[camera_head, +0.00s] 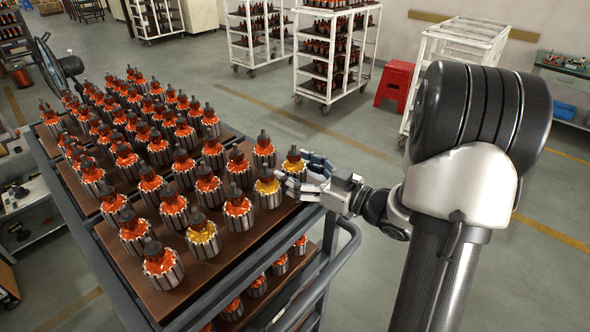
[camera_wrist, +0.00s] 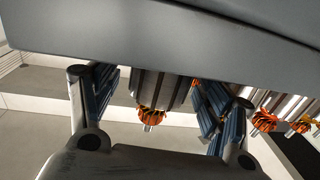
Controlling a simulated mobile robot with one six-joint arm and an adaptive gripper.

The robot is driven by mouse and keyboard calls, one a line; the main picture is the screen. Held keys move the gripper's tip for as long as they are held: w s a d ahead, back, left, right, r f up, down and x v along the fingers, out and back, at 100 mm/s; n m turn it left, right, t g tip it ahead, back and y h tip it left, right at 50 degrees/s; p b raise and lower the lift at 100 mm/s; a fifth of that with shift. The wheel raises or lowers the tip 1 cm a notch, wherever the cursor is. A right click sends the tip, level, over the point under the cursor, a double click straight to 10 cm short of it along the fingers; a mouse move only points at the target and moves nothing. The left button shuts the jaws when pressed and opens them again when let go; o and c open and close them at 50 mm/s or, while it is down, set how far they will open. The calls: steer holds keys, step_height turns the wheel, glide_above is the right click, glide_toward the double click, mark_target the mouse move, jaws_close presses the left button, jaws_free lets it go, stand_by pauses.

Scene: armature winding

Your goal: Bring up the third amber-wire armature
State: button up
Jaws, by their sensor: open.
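Three armatures with amber-yellow wire stand out among orange ones on the cart's brown top board (camera_head: 231,240). One amber armature (camera_head: 203,236) is near the front, a second (camera_head: 267,188) is further back, and a third (camera_head: 294,160) is at the right edge. My gripper (camera_head: 305,172) is at this third one, reaching in from the right with fingers apart. In the wrist view my open gripper (camera_wrist: 152,100) has an armature (camera_wrist: 152,88) between its two blue-grey fingers, with a gap visible on each side. The fingers partly hide its lower body in the head view.
Many orange-wire armatures (camera_head: 238,208) stand close by in rows. The cart's rail (camera_head: 335,255) runs below my wrist, and a lower shelf holds more armatures (camera_head: 257,285). White racks (camera_head: 335,50) and a red stool (camera_head: 394,84) stand behind. The floor right of the cart is clear.

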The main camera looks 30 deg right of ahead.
steer(key=v, duration=1.1)
steer(key=shift+s+d, duration=0.2)
steer(key=shift+s, duration=0.05)
steer(key=v, duration=1.2)
